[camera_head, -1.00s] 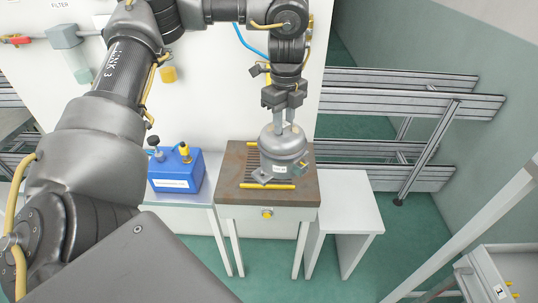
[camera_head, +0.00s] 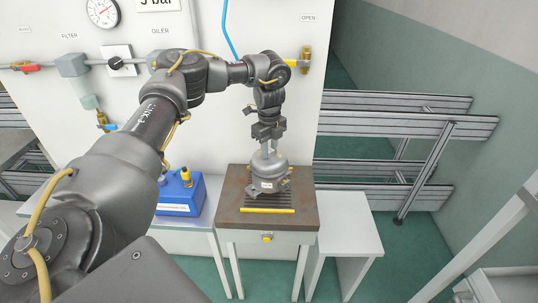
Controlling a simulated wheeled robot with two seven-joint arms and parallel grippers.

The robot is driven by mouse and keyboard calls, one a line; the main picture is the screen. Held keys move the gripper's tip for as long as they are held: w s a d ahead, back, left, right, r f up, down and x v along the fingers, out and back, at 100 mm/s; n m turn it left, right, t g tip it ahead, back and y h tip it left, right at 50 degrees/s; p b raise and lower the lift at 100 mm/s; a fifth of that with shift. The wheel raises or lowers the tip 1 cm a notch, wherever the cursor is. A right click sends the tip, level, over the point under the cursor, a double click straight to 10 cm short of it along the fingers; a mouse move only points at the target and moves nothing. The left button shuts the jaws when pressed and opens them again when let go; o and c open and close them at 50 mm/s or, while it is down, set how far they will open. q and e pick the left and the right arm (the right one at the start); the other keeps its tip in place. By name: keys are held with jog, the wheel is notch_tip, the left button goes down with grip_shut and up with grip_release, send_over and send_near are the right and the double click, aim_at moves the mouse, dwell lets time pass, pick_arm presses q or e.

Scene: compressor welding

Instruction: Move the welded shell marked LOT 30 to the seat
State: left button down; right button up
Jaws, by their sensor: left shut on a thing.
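The grey welded shell (camera_head: 267,176) is upright over the ribbed middle of the brown-topped table. A small white label (camera_head: 266,186) shows on its front, but the print is too small to read. My left gripper (camera_head: 268,150) points straight down and is shut on the top of the shell. Whether the shell's underside touches the ribbed plate (camera_head: 262,204) I cannot tell. A yellow bar (camera_head: 267,211) lies in front of the shell. My right gripper is not in view.
A blue box (camera_head: 180,194) with a yellow knob stands left of the brown-topped table (camera_head: 304,216). A bare white side table (camera_head: 342,222) is to its right. Behind is a white panel with a gauge (camera_head: 103,12) and valves. Metal rails (camera_head: 400,122) run behind on the right.

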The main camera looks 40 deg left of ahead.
pick_arm(q)
jog(key=shift+w+a+f+p, duration=0.1)
jog(key=shift+a+f+p, duration=0.15)
jog(key=shift+p, duration=0.2)
notch_tip(320, 180, down, 2)
jog(key=shift+f+p, duration=0.1)
jog(key=shift+p, duration=0.5)
jog(key=shift+f, duration=0.5)
jog(key=shift+d, duration=0.1)
